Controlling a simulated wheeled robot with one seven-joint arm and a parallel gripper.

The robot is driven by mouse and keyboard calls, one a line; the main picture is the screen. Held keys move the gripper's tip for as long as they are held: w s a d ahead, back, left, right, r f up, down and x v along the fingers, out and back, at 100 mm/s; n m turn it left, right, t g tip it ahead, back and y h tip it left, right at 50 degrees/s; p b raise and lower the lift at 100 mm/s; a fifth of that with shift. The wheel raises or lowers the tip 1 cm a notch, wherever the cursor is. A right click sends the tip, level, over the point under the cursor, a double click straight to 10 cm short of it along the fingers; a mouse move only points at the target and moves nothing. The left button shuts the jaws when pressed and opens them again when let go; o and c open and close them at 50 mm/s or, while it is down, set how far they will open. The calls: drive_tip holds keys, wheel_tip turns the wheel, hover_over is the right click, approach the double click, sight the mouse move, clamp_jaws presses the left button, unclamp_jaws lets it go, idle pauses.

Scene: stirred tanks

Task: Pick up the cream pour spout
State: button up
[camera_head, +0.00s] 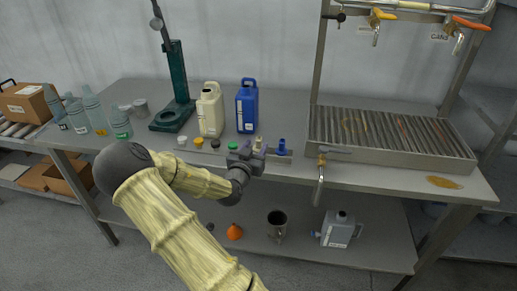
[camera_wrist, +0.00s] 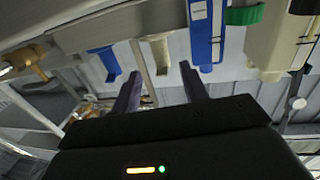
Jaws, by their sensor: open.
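The cream pour spout (camera_head: 258,143) stands near the front edge of the bench, just left of a blue spout (camera_head: 283,146). In the wrist view the cream pour spout (camera_wrist: 158,50) appears in line with the gap between my fingers, with the blue spout (camera_wrist: 106,60) to its left. My gripper (camera_head: 262,152) is at the bench's front edge, close to the cream spout and partly covering its lower part. In the wrist view my gripper (camera_wrist: 160,76) is open, with nothing held. I cannot tell whether the fingers flank the spout or stop short of it.
A blue jug (camera_head: 247,108) and a cream jug (camera_head: 209,112) stand behind. Small caps, including a green cap (camera_head: 233,146) and a yellow cap (camera_head: 198,142), lie left of my gripper. A tap (camera_head: 320,172) and slatted drain tray (camera_head: 390,130) are at right.

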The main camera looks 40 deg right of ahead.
sight(258, 143)
drive_tip(key=shift+f+p+x, duration=0.15)
drive_tip(key=shift+f+x, duration=0.05)
drive_tip(key=shift+x, duration=1.1)
drive_tip(key=shift+f+p+x, duration=0.15)
drive_tip(key=shift+f+x, duration=0.05)
drive_tip(key=shift+x, duration=1.05)
drive_tip(key=shift+w+a, duration=0.1)
drive_tip(key=shift+w, duration=0.1)
clamp_jaws()
